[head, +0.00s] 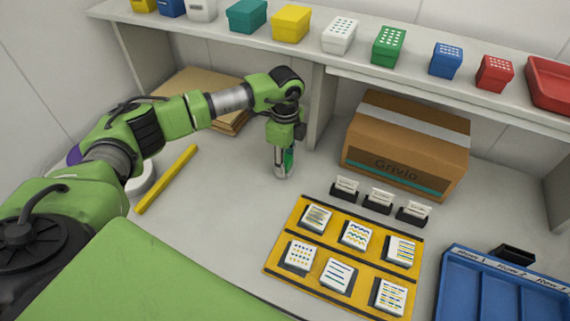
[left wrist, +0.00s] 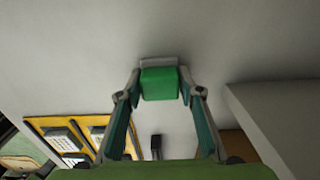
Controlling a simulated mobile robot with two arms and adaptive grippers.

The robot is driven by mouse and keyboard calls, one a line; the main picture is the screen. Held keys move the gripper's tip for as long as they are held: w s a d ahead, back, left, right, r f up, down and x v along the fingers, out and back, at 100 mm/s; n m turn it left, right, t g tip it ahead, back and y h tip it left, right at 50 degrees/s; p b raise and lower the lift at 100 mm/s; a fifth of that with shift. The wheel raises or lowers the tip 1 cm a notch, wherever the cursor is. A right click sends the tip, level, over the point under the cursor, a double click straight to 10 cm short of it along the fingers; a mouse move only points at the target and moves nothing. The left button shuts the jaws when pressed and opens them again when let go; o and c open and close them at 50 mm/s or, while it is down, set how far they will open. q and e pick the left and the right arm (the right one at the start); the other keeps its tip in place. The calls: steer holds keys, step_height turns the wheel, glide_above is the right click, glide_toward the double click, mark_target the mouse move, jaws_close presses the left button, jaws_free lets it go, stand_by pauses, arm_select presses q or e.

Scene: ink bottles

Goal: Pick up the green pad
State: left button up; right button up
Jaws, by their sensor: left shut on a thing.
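My left gripper (head: 284,168) points down over the grey table, behind the yellow mat and left of the cardboard box. It is shut on the green pad (head: 289,158), which shows as a small green patch between the fingers. In the left wrist view the green pad (left wrist: 159,84) is a green block held between the two fingertips, with a pale grey edge behind it. I cannot tell whether the pad touches the table. My right gripper is not in view.
A yellow mat (head: 275,259) bears several patterned tiles. Small card holders (head: 379,200) stand behind it. A cardboard box (head: 405,150) is under the shelf (head: 330,60). A blue tray (head: 480,285) is at right, a yellow bar (head: 166,179) at left. Table around the gripper is clear.

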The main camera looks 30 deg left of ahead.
arm_select(q)
steer(key=shift+r+b, duration=0.3)
steer(key=shift+r, duration=0.15)
step_height(320, 180, up, 2)
steer(key=shift+r+b, duration=0.1)
steer(key=shift+b, duration=0.55)
steer(key=s+d+r+b, duration=0.3)
steer(key=s+d+r, duration=0.5)
steer(key=s+r, duration=0.2)
steer(key=shift+s, duration=0.8)
steer(key=shift+o, duration=0.4)
